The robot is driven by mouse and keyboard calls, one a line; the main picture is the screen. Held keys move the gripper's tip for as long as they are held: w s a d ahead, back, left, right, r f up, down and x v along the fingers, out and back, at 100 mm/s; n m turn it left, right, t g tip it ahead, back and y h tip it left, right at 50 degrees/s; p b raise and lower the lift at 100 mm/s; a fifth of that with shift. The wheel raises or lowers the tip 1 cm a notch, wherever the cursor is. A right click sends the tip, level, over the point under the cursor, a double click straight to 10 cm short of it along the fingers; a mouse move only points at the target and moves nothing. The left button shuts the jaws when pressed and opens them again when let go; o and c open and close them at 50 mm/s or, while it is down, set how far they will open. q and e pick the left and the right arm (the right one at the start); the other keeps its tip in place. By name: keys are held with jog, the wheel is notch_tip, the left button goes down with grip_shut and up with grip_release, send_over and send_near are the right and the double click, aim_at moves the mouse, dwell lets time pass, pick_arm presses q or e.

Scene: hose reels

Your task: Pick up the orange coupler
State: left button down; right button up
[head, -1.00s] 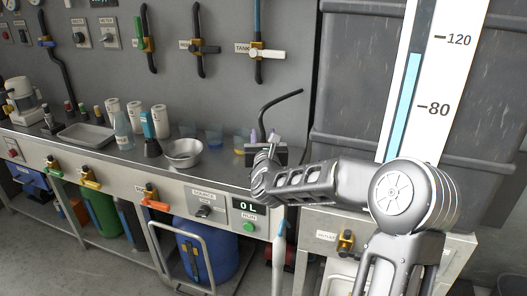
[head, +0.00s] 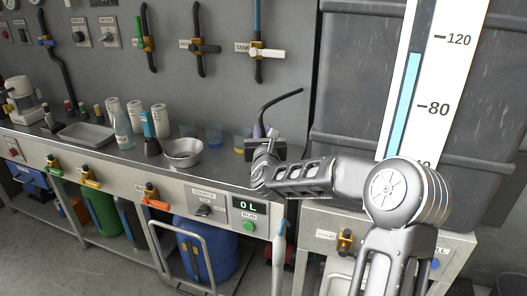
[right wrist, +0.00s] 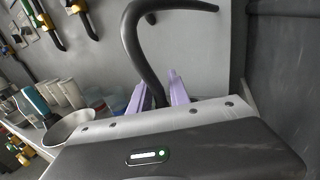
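I cannot pick out an orange coupler for certain in either view. My right gripper (head: 264,131) is at the back right of the bench, beside a black curved hose or spout (head: 278,99). In the right wrist view its two purple fingers (right wrist: 160,92) stand apart, with the black curved hose (right wrist: 141,52) running down between or behind them; I cannot tell which. No held object shows. My left gripper is not in view.
The metal bench (head: 110,163) holds a steel bowl (head: 183,152), a tray (head: 87,136), bottles and cups. Valves and hoses hang on the grey back wall. A blue barrel (head: 207,247) stands below. A tall gauge (head: 432,85) and dark tank are at right.

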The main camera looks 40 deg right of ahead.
grip_shut()
dwell(1.0)
